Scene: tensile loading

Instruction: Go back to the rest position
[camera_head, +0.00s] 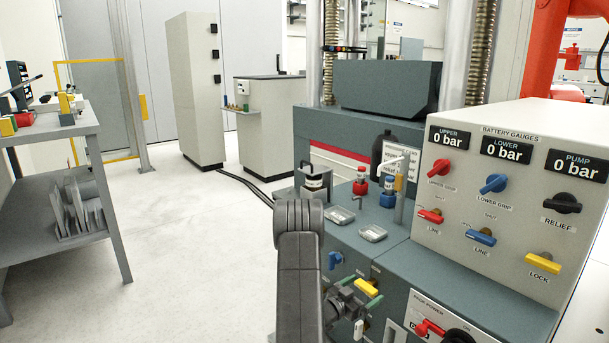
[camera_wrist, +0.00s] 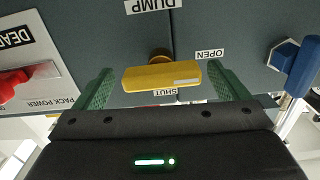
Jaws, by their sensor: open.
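My gripper (camera_wrist: 160,72) is open, its two green fingers on either side of a yellow valve handle (camera_wrist: 160,76) on the grey panel. The handle lies crosswise between the fingers, below the DUMP label and between the OPEN and SHUT labels. There is a gap at its left end; its right end is close to the right finger, and I cannot tell if they touch. In the head view my gripper (camera_head: 364,291) is low at the front of the grey cabinet, around the same yellow handle (camera_head: 366,287). My arm hides part of the cabinet's left side.
A gauge box (camera_head: 515,190) with knobs and levers stands at the right, its displays reading 0 bar. A blue knob (camera_wrist: 293,62) and a red switch (camera_wrist: 28,76) flank the handle. A grey shelf table (camera_head: 50,135) stands at the left.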

